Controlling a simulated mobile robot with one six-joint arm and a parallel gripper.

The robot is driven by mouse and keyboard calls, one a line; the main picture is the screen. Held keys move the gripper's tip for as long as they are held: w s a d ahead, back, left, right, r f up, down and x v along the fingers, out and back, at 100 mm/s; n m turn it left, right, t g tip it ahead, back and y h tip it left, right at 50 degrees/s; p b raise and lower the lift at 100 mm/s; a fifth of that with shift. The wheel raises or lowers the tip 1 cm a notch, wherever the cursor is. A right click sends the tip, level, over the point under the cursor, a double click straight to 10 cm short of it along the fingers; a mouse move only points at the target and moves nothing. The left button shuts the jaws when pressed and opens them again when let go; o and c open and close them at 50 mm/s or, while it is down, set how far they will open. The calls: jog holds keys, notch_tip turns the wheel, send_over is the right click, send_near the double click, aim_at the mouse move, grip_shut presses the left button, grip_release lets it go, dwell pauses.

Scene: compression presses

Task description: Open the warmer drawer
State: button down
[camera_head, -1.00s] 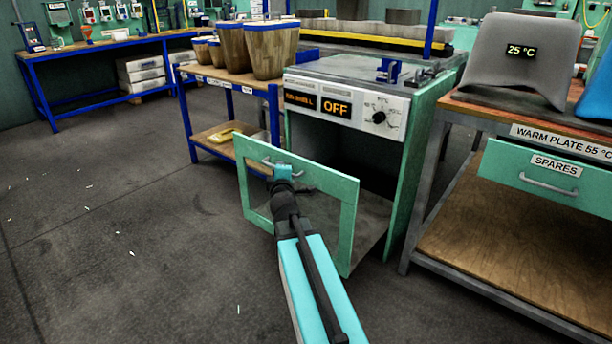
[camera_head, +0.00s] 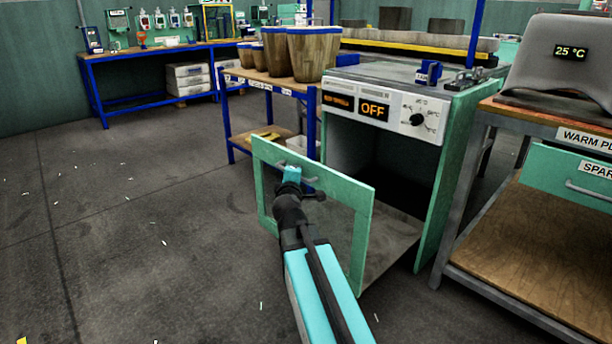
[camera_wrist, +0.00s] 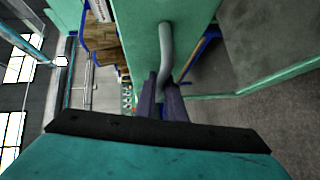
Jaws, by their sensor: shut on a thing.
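The warmer (camera_head: 432,129) is a green and white cabinet with a panel reading OFF and a dial. Its drawer front (camera_head: 352,189), a green framed panel, stands out in front of the dark warmer opening (camera_head: 375,165). My gripper (camera_head: 292,174) is at the drawer's grey bar handle, near the upper part of the panel. In the wrist view the two dark fingers (camera_wrist: 161,95) are shut on the lower end of the handle (camera_wrist: 165,48). My gripper and wrist hide part of the handle and panel in the head view.
A bench with a SPARES drawer (camera_head: 590,178) stands close on the right. A blue-framed table with wooden pots (camera_head: 312,55) stands left of the warmer. The floor (camera_head: 140,230) at left is clear apart from small white scraps.

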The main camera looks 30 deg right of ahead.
jog(key=shift+w+a+r, duration=0.15)
jog(key=shift+w+a, duration=0.05)
jog(key=shift+a, duration=0.4)
jog(key=c, duration=1.9)
grip_release()
jog(key=shift+d, duration=0.15)
jog(key=shift+o, duration=0.2)
jog(key=shift+s+d, duration=0.1)
jog(key=shift+s, duration=0.1)
